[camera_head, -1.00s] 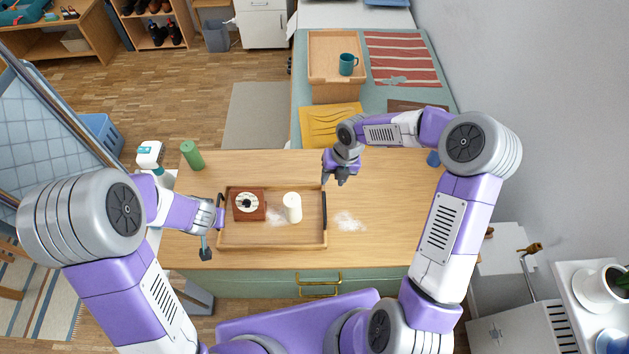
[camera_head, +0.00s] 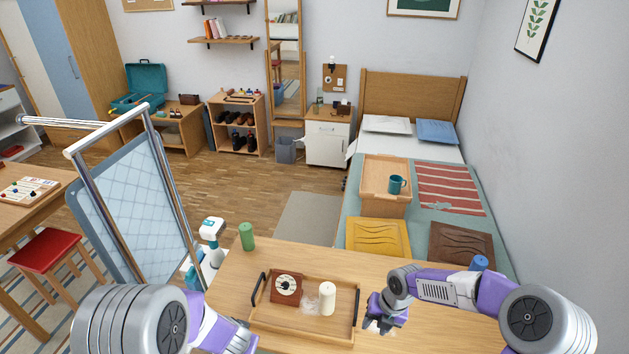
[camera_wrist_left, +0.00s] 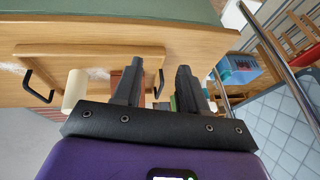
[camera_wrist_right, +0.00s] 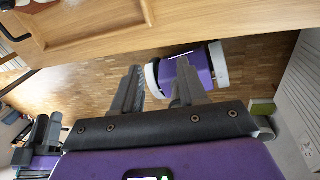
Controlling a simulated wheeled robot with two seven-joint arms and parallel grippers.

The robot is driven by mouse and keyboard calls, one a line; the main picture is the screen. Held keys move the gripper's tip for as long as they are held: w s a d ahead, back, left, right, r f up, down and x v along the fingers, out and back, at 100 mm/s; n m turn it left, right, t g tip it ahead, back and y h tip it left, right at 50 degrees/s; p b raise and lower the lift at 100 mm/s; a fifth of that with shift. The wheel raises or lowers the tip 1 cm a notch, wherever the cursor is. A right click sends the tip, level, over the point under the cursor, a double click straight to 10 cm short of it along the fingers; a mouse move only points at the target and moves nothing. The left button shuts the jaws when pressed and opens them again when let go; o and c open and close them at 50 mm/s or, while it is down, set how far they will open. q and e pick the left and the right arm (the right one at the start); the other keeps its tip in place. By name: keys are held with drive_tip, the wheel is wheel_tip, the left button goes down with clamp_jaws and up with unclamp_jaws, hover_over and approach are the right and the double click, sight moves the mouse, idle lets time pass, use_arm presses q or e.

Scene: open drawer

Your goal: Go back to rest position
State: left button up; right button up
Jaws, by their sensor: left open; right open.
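My right gripper (camera_head: 380,326) is open and empty above the wooden table (camera_head: 315,258), beside the right handle of the wooden tray (camera_head: 335,338). Its two dark fingers stand apart in the right wrist view (camera_wrist_right: 160,78), with nothing between them. My left arm reaches in at the lower left of the head view, where its gripper is cut off by the bottom edge. In the left wrist view my left gripper (camera_wrist_left: 156,84) is open, fingers apart and not closed on anything. The tray holds a red-brown box with a round dial (camera_head: 287,288) and a white candle (camera_head: 327,298).
A green cylinder (camera_head: 247,236) stands at the table's far left corner; a blue one (camera_head: 479,263) is at the right. A metal-framed panel (camera_head: 130,205) stands left.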

use_arm(q)
drive_tip(key=s+d+f+n+g+h, duration=0.25)
drive_tip(key=s+f, duration=0.45)
drive_tip(key=f, duration=0.5)
use_arm(e)
drive_tip(key=s+a+f+m+y, duration=0.1)
drive_tip(key=s+a+f+m, duration=0.4)
drive_tip(key=m, duration=0.4)
drive_tip(key=s+a+f+m+y, duration=0.2)
drive_tip(key=s+a+f+m, duration=0.15)
drive_tip(key=f+m, duration=0.4)
use_arm(q)
drive_tip(key=s+d+f+n+g+h+b, duration=0.1)
drive_tip(key=s+d+f+n+h, duration=0.1)
drive_tip(key=s+d, duration=0.4)
wheel_tip(320, 180, down, 3)
drive_tip(key=shift+s+d+r+n+g+h+b, duration=0.2)
drive_tip(key=shift+s+d+n+g+h+b, duration=0.2)
drive_tip(key=shift+s, duration=0.4)
use_arm(e)
drive_tip(key=s+d+f+m, duration=0.1)
drive_tip(key=s+f+m, duration=0.1)
drive_tip(key=s+m, duration=0.3)
drive_tip(key=s+d+f+m+h, duration=0.1)
drive_tip(key=s+f+m, duration=0.2)
drive_tip(key=m, duration=1.1)
drive_tip(key=shift+s, duration=1.2)
